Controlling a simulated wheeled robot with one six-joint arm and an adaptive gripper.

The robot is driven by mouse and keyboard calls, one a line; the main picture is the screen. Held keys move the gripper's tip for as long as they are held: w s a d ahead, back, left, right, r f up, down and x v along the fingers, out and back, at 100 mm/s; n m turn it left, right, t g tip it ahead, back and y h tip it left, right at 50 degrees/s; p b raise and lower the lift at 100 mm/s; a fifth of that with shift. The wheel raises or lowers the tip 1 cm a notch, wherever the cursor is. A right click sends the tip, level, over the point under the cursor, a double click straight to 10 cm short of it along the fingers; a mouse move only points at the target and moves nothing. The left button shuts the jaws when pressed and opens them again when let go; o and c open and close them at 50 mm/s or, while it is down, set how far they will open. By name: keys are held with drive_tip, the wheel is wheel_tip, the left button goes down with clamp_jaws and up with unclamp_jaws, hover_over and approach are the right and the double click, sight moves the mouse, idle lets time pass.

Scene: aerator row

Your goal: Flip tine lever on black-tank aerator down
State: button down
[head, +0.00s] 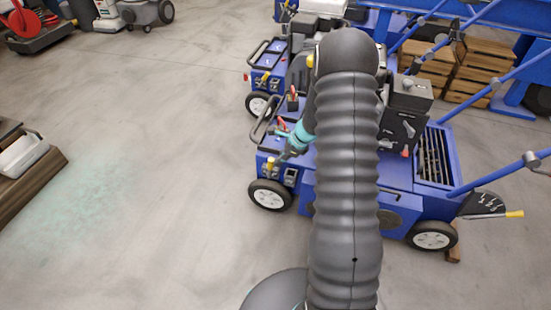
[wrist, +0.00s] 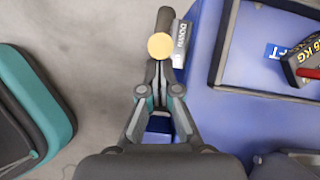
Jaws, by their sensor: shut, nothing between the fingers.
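The near blue aerator (head: 390,200) carries a dark tank-like box (head: 411,92) on top. At its left end a short lever with a yellow tip (head: 271,163) stands out. In the wrist view this lever (wrist: 164,22) is a dark rod ending in a round tan-yellow knob, beside a small grey label (wrist: 181,42) with partly legible lettering. My gripper (head: 285,157) is at that end of the machine, close to the lever. In the wrist view my gripper (wrist: 158,76) is shut and empty, its tips just below the knob. I cannot tell whether they touch it.
A second blue aerator (head: 268,68) stands close behind. A railed tray with a dark weight (wrist: 300,68) lies right of the lever. A black and teal object (wrist: 28,110) is at the wrist view's left. Wooden crates (head: 425,65) stand behind. The floor left of the aerators is open.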

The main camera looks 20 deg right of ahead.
drive_tip(key=w+a, duration=0.1)
drive_tip(key=w+a+r, duration=0.1)
drive_tip(key=a, duration=0.1)
drive_tip(key=shift+w+a+p, duration=0.15)
drive_tip(key=shift+w+p, duration=0.15)
drive_tip(key=shift+w, duration=0.05)
drive_tip(key=shift+w+a+f, duration=0.2)
drive_tip(key=shift+w+a, duration=0.85)
drive_tip(key=shift+a, duration=0.35)
wheel_tip(320, 180, up, 10)
drive_tip(key=w+a+p, duration=0.1)
drive_tip(key=w+p, duration=0.1)
drive_tip(key=shift+f, duration=0.25)
